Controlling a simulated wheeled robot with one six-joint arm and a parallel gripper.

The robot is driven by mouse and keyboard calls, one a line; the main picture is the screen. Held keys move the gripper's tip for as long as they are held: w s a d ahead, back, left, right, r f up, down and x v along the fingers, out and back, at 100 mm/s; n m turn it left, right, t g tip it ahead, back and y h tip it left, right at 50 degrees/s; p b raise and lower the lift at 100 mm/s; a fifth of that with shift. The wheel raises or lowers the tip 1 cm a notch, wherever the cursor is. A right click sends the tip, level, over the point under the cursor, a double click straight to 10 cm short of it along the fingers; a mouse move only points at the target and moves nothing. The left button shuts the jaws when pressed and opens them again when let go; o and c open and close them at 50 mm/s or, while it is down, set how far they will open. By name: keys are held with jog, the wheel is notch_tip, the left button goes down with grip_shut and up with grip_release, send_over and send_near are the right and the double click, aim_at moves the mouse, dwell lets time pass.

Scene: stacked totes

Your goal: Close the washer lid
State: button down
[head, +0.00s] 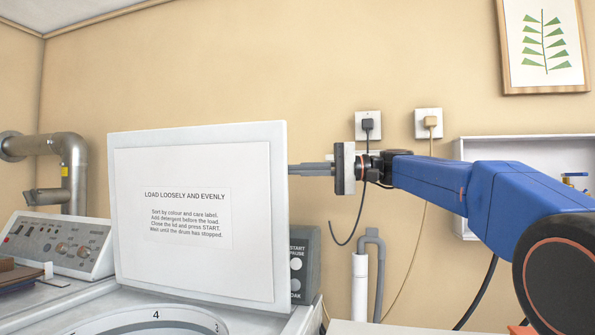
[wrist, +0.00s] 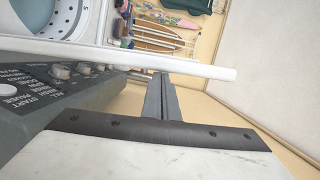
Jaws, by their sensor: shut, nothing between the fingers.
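The washer lid (head: 195,275) stands open and nearly upright, a white panel with a printed notice on its inner face. In the wrist view the lid (wrist: 205,69) shows nearly edge-on as a pale bar. My gripper (head: 293,169) is at the lid's right edge, upper half, with its fingers pointing left. The fingers are shut and empty. Their tips (wrist: 161,79) meet the lid's edge in both views; I cannot tell whether they touch it or lie just behind it. The washer's drum opening (head: 150,323) is below the lid, partly cut off.
A dark control panel (head: 302,265) with buttons stands behind the lid at right, close to my fingers in the wrist view. Another panel with knobs (head: 60,243) is at left. Wall sockets with cords (head: 368,123), a pipe (head: 360,285) and a white shelf (head: 520,150) are beyond my arm.

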jog(key=s+a+f+n+h, duration=0.1)
jog(key=s+a+f+n, duration=0.15)
jog(key=s, duration=0.55)
jog(key=s+a+f+n+t, duration=0.1)
jog(key=s+a+f+n, duration=0.2)
jog(key=s, duration=0.4)
jog(key=s+a+f+n+h, duration=0.1)
jog(key=s+a+f+n, duration=0.2)
jog(key=s, duration=0.5)
jog(key=s+a+f+n, duration=0.1)
jog(key=s+f, duration=0.2)
jog(key=f, duration=0.3)
jog(key=s+a+f+n+t, duration=0.1)
jog(key=s+f, duration=0.2)
jog(key=f, duration=0.4)
jog(key=s+a+f+n+h, duration=0.1)
jog(key=s+f, duration=0.3)
jog(key=f, duration=0.3)
jog(key=shift+a+n, duration=0.25)
jog(key=shift+s+f+t, duration=0.2)
jog(key=shift+f+t, duration=0.1)
jog(key=shift+f, duration=0.6)
